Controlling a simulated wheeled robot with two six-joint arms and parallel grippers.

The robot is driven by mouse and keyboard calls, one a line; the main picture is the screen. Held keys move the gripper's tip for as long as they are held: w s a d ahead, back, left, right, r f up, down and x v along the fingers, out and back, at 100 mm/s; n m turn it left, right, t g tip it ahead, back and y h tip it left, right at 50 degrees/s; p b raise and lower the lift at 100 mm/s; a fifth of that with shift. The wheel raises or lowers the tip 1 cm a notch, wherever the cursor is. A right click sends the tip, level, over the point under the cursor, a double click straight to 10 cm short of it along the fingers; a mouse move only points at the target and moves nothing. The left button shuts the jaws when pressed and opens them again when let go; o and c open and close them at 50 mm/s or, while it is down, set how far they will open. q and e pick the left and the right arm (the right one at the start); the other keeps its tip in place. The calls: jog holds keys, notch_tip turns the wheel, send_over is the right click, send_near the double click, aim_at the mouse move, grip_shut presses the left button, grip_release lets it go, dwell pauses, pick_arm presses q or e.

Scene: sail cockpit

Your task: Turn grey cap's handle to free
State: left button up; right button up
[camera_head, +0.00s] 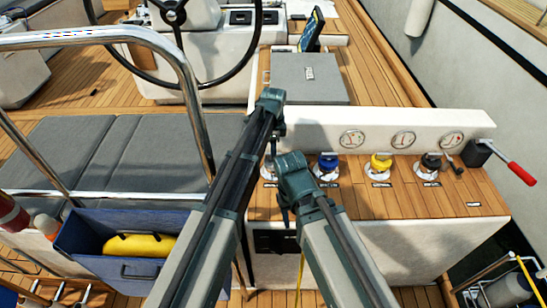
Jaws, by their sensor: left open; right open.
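A row of capped fittings on white round bases stands on the teak console top. The rightmost cap (432,161) looks dark grey or black. To its left are a yellow cap (381,162) and a blue cap (328,162). A fourth white base (267,174) at the left end is mostly hidden behind my arms, and its cap colour cannot be told. My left gripper (279,130) is open in front of the gauge panel's left end. My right gripper (285,210) is open, lower, near the console's left front edge. Neither gripper visibly holds anything.
A lever with a red grip (520,173) sticks out at the console's right end. Gauges (403,140) line the panel behind the caps. A blue bin (90,237) with a yellow item is lower left. A steel rail (190,95) arches at left. The console's right front is clear.

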pick_arm(q)
jog(key=shift+f, duration=0.1)
grip_shut()
jog(key=shift+n, duration=0.3)
jog(key=n, duration=1.7)
dwell(0.4)
jog(key=shift+n, duration=0.3)
